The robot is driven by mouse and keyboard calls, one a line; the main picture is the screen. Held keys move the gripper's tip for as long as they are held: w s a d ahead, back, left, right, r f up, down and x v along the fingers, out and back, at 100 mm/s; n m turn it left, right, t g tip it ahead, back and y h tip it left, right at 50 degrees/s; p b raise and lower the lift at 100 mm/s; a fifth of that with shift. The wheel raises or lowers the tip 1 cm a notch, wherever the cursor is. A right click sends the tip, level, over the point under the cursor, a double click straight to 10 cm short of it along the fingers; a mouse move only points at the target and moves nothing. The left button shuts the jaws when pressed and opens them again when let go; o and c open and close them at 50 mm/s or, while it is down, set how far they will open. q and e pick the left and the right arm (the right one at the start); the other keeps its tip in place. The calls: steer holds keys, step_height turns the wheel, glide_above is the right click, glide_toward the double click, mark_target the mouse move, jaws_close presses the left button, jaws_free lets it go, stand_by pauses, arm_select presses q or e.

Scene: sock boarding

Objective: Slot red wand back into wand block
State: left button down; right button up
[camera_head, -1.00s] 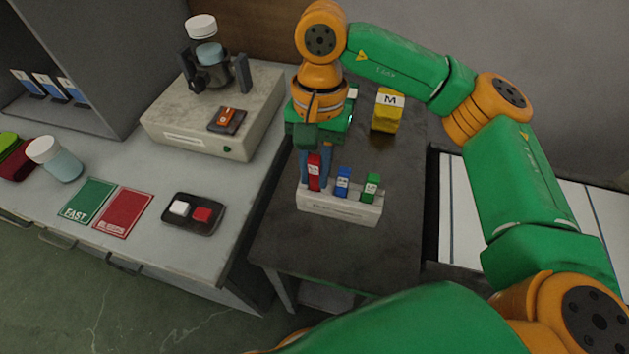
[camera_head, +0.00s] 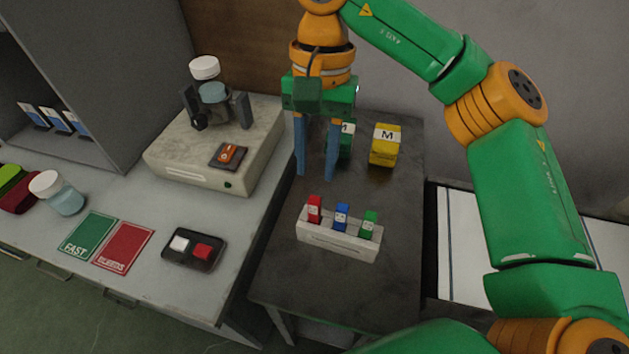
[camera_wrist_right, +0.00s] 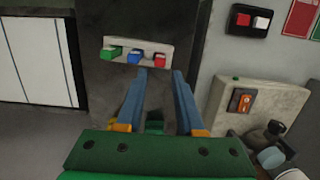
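The red wand (camera_head: 314,209) stands upright in the left slot of the pale wand block (camera_head: 338,240) on the dark table. A blue wand (camera_head: 340,216) and a green wand (camera_head: 368,224) stand in the same block. My right gripper (camera_head: 315,178) is open and empty, above and behind the block, apart from the red wand. In the right wrist view the red wand (camera_wrist_right: 160,60) and the block (camera_wrist_right: 172,50) lie beyond my open fingertips. My left gripper is not in view.
A yellow M block (camera_head: 385,145) and a partly hidden green block (camera_head: 346,143) stand behind my right gripper. Left are a grey machine (camera_head: 170,155) holding a jar (camera_head: 212,92), a two-button pad (camera_head: 192,262), FAST (camera_head: 88,234) and BLEEDS (camera_head: 124,246) cards, and another jar (camera_head: 66,198).

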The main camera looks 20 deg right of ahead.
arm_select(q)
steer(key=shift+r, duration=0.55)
arm_select(e)
step_height(320, 180, up, 2)
steer(key=shift+w+d+r, duration=0.1)
steer(key=shift+w+r, duration=0.05)
